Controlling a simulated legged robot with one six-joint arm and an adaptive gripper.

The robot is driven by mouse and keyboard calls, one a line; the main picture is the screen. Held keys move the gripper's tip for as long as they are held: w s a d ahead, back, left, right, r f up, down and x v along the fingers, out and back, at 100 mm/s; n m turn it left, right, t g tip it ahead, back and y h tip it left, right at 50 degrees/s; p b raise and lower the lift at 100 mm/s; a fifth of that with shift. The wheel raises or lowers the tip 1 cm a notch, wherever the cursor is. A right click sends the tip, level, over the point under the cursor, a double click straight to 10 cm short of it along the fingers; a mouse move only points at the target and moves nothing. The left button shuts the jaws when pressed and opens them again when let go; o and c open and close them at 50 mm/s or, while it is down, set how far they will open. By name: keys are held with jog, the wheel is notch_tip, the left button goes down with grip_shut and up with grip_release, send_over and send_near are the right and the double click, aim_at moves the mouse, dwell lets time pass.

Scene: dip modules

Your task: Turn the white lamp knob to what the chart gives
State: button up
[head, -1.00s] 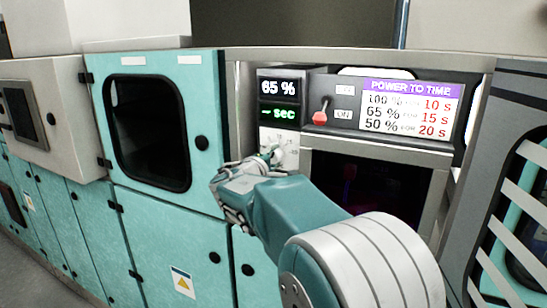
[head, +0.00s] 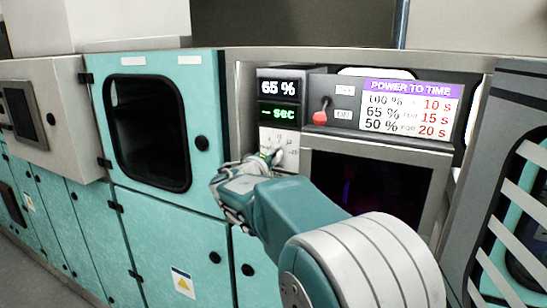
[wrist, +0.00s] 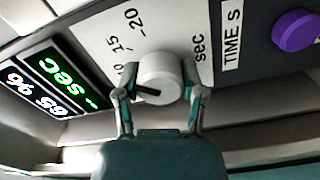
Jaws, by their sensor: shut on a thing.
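The white knob (wrist: 158,78) sits on a white dial panel in the wrist view. Its dark pointer line faces lower left, away from the printed 15 and 20 marks. My gripper (wrist: 161,80) is shut on the knob, one finger on each side. In the head view my gripper (head: 270,157) hides most of the knob. The chart (head: 410,110), headed POWER TO TIME, gives 100 % for 10 s, 65 % for 15 s and 50 % for 20 s. The upper display (head: 279,88) reads 65 %. The green display (head: 279,114) shows a dash and sec.
A red-tipped switch (head: 320,116) stands beside the displays, between OFF and ON labels. A purple knob (wrist: 297,32) lies right of the TIME S label in the wrist view. A dark window (head: 375,185) is below the chart. Teal cabinets (head: 165,235) stand at left.

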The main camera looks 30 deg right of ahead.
jog(key=shift+f, duration=0.35)
jog(key=o, duration=1)
jog(key=shift+o, duration=0.7)
jog(key=shift+r, duration=0.15)
jog(key=v, duration=1.2)
